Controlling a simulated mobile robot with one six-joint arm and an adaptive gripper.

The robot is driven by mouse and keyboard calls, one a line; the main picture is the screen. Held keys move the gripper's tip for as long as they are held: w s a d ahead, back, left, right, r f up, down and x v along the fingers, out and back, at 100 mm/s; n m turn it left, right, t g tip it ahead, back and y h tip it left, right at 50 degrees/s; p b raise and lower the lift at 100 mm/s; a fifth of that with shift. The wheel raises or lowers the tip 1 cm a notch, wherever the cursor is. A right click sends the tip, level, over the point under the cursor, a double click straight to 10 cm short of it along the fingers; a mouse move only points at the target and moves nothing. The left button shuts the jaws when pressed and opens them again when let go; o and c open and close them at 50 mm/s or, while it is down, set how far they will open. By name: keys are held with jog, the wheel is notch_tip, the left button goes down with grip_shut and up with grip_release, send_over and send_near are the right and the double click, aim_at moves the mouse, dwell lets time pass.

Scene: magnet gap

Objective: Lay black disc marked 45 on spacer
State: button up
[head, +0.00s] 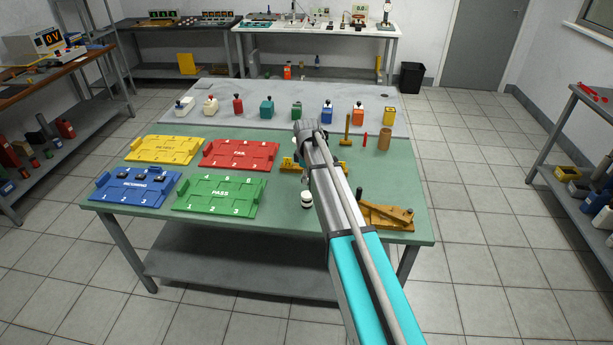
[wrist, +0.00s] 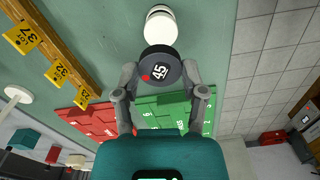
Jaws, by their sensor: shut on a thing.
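The black disc marked 45 (wrist: 160,68) is between the two fingertips of my gripper (wrist: 160,76) in the wrist view. It has a red dot beside the white number, and my gripper is shut on it. A round white piece (wrist: 161,25), which looks like the spacer, stands just beyond the disc, apart from it in the picture. In the head view a small white piece with a dark band (head: 307,200) stands on the green table, just left of my arm. My arm hides the gripper and held disc there.
Blue INCOMING (head: 137,187), green PASS (head: 218,196), yellow (head: 163,150) and red FAIL (head: 240,155) trays lie on the left of the table. A wooden device (head: 387,214) is at front right. A bar with yellow number tags (wrist: 60,72) lies left in the wrist view.

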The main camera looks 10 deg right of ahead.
aim_at(307, 194)
jog(key=shift+f, duration=0.1)
jog(key=shift+f+b, duration=2.65)
jog(key=shift+b, duration=0.15)
jog(key=shift+f, duration=0.2)
jog(key=o, duration=1.1)
jog(key=shift+o, duration=0.2)
jog(key=c, duration=0.5)
